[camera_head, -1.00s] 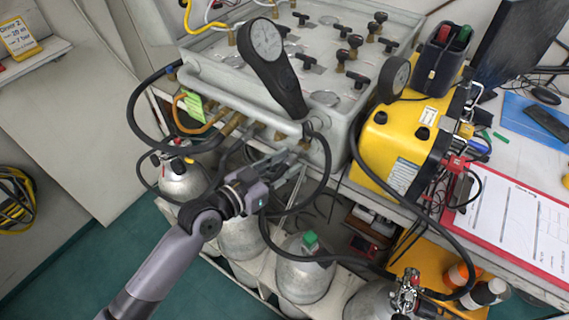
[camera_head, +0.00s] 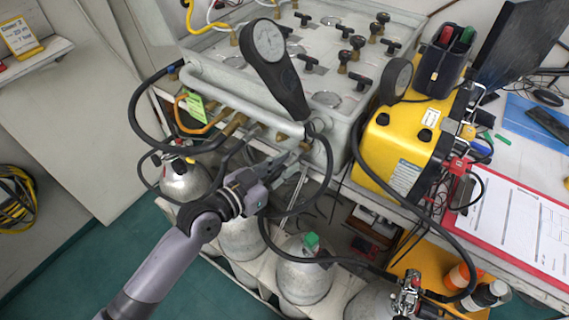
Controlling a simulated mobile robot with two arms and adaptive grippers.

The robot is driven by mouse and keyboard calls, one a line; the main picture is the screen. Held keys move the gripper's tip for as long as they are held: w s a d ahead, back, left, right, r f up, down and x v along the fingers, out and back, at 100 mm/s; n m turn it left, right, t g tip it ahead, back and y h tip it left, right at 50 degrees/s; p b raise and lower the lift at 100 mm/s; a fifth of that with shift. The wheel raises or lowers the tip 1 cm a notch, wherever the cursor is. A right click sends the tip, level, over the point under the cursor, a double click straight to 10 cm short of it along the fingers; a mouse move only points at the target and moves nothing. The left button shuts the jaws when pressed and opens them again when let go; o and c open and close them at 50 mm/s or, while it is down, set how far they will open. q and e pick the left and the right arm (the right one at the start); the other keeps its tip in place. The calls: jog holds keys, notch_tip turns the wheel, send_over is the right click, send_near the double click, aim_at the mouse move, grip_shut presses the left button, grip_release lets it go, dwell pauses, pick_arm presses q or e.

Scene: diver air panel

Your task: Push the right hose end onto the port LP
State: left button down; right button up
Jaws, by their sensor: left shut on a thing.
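The grey air panel (camera_head: 200,80) stands on the bench, with brass ports along its front edge under a grey rail. One brass port (camera_head: 282,137) shows just above my gripper; I cannot read which is LP. My left gripper (camera_head: 290,160) is at the panel's front right corner, below the rail, and is shut on what looks like a hose end (camera_head: 304,147). A black hose (camera_head: 327,185) loops down from there. Whether the hose end touches a port is hidden by the fingers and rail. My right gripper is not in view.
A yellow unit (camera_head: 395,140) with a black hose is close on the right. Grey cylinders (camera_head: 303,280) stand below. A red clipboard (camera_head: 520,225) lies at right. Open floor is at lower left.

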pick_arm(q)
jog(key=shift+s, duration=0.6)
jog(key=shift+s+a, duration=0.1)
jog(key=shift+a, duration=0.2)
jog(key=shift+s+a+r, duration=0.1)
jog(key=shift+s+a, duration=0.2)
jog(key=shift+s, duration=0.2)
jog(key=shift+s+a+p, duration=0.2)
jog(key=shift+s+a, duration=0.5)
jog(key=shift+s, duration=0.35)
jog(key=shift+s+a+p, duration=0.2)
jog(key=shift+s+a, duration=0.5)
jog(key=shift+s, duration=0.35)
